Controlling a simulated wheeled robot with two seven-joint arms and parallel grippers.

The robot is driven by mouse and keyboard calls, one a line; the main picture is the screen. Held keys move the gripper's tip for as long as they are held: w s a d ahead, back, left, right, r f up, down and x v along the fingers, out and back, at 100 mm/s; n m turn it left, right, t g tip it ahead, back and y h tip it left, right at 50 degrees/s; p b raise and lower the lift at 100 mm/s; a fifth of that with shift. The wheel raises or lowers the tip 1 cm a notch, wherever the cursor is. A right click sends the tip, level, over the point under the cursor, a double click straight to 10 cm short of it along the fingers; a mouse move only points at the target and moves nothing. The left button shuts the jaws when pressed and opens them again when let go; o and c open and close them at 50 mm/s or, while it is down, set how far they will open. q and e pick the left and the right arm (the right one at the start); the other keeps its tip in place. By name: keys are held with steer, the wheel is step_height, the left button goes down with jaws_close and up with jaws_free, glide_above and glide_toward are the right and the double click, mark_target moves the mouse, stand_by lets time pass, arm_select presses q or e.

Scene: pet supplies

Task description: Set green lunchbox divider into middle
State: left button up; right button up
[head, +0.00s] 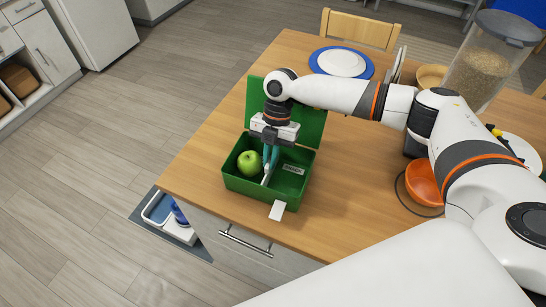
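The green lunchbox (240,184) stands open near the table's front edge, its lid (311,124) tilted up at the back. A green apple (249,162) lies in its left part. My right gripper (269,164) points down into the middle of the box, just right of the apple. Its teal fingers are close together on a thin, pale upright divider (266,178). The divider's lower edge is hard to make out, so I cannot tell whether it touches the floor of the box. My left gripper is not in view.
A small label (293,169) lies in the box's right part, and a white tag (277,210) is at its front. The table left of the box is clear.

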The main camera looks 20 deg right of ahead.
steer(key=o, duration=0.5)
steer(key=b+v, duration=0.3)
steer(key=v, duration=0.9)
steer(key=shift+b, duration=0.4)
steer(key=shift+s, duration=0.1)
